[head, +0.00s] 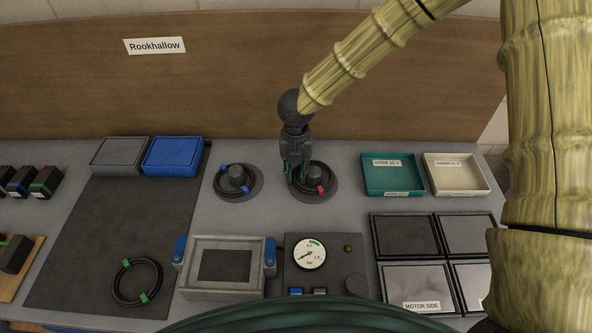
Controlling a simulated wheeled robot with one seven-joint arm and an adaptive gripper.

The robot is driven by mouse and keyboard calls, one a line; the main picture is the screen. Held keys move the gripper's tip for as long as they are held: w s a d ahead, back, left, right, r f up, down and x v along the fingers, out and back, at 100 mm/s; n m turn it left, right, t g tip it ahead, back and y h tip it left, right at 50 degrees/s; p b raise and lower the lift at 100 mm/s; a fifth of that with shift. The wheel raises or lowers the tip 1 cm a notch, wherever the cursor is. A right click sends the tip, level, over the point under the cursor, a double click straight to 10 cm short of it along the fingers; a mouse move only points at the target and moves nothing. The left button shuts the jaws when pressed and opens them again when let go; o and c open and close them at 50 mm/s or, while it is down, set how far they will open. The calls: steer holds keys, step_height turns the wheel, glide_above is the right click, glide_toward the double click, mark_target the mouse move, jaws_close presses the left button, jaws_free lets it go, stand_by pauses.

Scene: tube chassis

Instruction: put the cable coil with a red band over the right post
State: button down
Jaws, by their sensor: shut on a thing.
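The cable coil with a red band (327,187) is a black ring around the right post (317,171), which stands on a round dark base. The post's top shows inside the ring. I cannot tell whether the coil lies flat on the base or is still a little above it. My gripper (297,181) points down at the left side of this post and is shut on the coil's left side. The fingers hide that part of the ring.
A blue-banded coil (222,187) is around the left post (236,171). A green-banded coil (154,283) lies on the dark mat (75,255). A gauge panel (345,285) and grey framed box (190,270) stand in front. Green (390,185) and cream (458,183) trays are right.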

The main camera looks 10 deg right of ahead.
steer(key=c, duration=1.5)
jaws_free()
steer(key=shift+d, duration=0.1)
step_height(320, 180, up, 11)
steer(key=p, duration=0.9)
